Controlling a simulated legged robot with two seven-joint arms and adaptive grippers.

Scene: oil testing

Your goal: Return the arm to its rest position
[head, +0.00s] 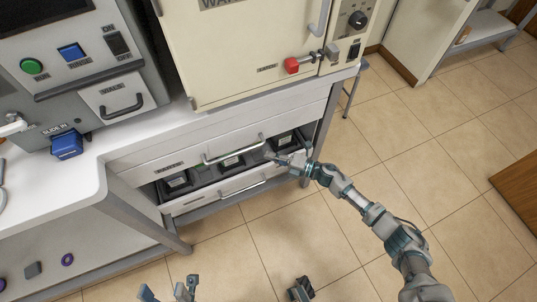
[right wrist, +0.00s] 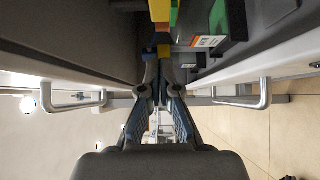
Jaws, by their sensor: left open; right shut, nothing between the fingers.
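My right arm reaches in from the right in the head view. Its gripper (head: 274,157) is at the open drawer (head: 206,196), close to the upper drawer's handle (head: 233,150). In the right wrist view the right gripper (right wrist: 160,72) is shut and empty, its fingers pointing into the gap between two drawer fronts. Whether it touches anything there is unclear. My left gripper (head: 169,291) is open and empty at the bottom edge of the head view, only its fingers showing.
The drawer holds several black boxes (head: 177,181). A lower handle (head: 243,189) is on its front. A cream oven (head: 240,50) and a grey control unit (head: 75,60) stand on the white counter (head: 137,141).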

